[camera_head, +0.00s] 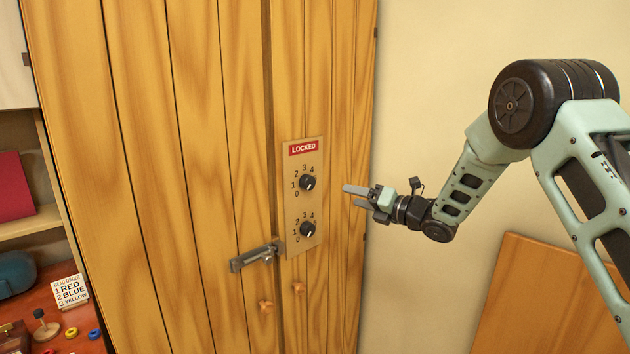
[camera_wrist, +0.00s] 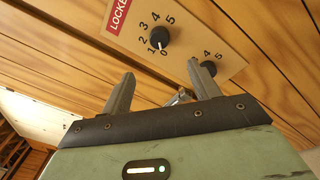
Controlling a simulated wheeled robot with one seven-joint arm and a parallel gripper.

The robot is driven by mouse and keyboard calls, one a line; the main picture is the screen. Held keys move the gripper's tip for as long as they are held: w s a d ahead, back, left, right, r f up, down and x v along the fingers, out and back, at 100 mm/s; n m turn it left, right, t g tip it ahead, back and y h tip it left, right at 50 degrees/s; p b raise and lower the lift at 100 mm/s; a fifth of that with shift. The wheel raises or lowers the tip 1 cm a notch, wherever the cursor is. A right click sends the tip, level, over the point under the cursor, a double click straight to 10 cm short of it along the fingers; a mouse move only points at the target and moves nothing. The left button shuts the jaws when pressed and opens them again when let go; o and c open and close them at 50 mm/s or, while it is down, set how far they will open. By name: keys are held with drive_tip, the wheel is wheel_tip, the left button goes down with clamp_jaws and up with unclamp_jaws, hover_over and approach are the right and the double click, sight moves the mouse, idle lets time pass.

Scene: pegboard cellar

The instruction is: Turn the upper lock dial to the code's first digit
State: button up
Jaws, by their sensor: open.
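A tan lock panel (camera_head: 293,213) with a red LOCKED label (camera_head: 303,147) is on the wooden cabinet. The black upper dial (camera_head: 307,182), also in the wrist view (camera_wrist: 159,36), has numbers around it; its white mark seems to point near 0. The lower dial (camera_head: 307,229) is below it; in the wrist view a finger partly covers it. My gripper (camera_head: 348,195) is open and empty, to the right of the panel and apart from both dials. In the wrist view its fingers (camera_wrist: 161,70) stand apart, with the upper dial beyond the gap.
A metal latch (camera_head: 255,256) and two wooden knobs (camera_head: 266,305) are below the panel. A card (camera_head: 70,291) reading 1 RED, 2 BLUE, 3 YELLOW stands on the red surface at lower left, near small coloured rings (camera_head: 71,332). A wooden board (camera_head: 545,300) leans at lower right.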

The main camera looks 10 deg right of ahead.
sight(311, 184)
drive_tip(key=p+x, duration=0.6)
drive_tip(key=x, duration=0.7)
drive_tip(key=shift+s+r, duration=0.1)
drive_tip(key=shift+p+x, duration=0.45)
drive_tip(key=shift+x, duration=0.3)
drive_tip(key=c, duration=1)
